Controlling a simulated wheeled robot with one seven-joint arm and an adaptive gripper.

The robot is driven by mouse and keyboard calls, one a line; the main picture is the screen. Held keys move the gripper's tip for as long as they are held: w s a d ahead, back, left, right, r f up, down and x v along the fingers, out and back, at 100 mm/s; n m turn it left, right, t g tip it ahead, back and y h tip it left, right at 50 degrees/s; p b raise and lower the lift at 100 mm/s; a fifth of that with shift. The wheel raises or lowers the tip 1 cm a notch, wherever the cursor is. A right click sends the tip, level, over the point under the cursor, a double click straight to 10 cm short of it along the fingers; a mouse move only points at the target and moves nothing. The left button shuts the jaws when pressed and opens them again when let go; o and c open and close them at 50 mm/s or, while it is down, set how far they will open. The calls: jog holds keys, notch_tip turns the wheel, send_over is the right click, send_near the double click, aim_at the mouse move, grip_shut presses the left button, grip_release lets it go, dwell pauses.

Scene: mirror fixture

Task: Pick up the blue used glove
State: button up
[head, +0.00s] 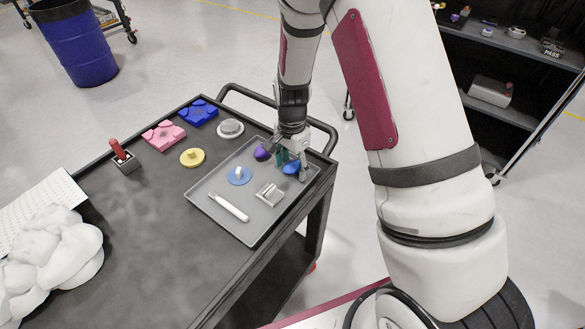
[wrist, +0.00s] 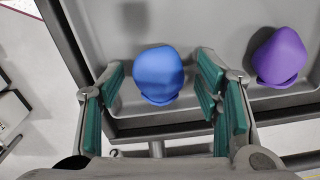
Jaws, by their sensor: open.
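The blue glove (wrist: 158,74) is a small rounded blue lump on the grey tray (head: 228,224), near the tray's far right corner. It also shows in the head view (head: 291,168), partly hidden by my gripper. My gripper (wrist: 158,92) is open, with green-padded fingers to the left and right of the blue glove in the wrist view. The fingers look apart from the glove, and it is not held. A similar purple lump (wrist: 279,55) lies to the right of my right finger; in the head view it sits left of my gripper (head: 288,158).
The tray also holds a blue disc (head: 239,177), a white stick (head: 228,206) and a metal block (head: 269,194). Blue (head: 198,112) and pink (head: 163,135) fixtures, a yellow piece (head: 192,157) and a round metal piece (head: 230,128) stand beside it on the dark cart (head: 130,235).

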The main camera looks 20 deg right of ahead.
jog(key=shift+f, duration=0.15)
jog(key=c, duration=0.8)
jog(key=shift+c, duration=0.2)
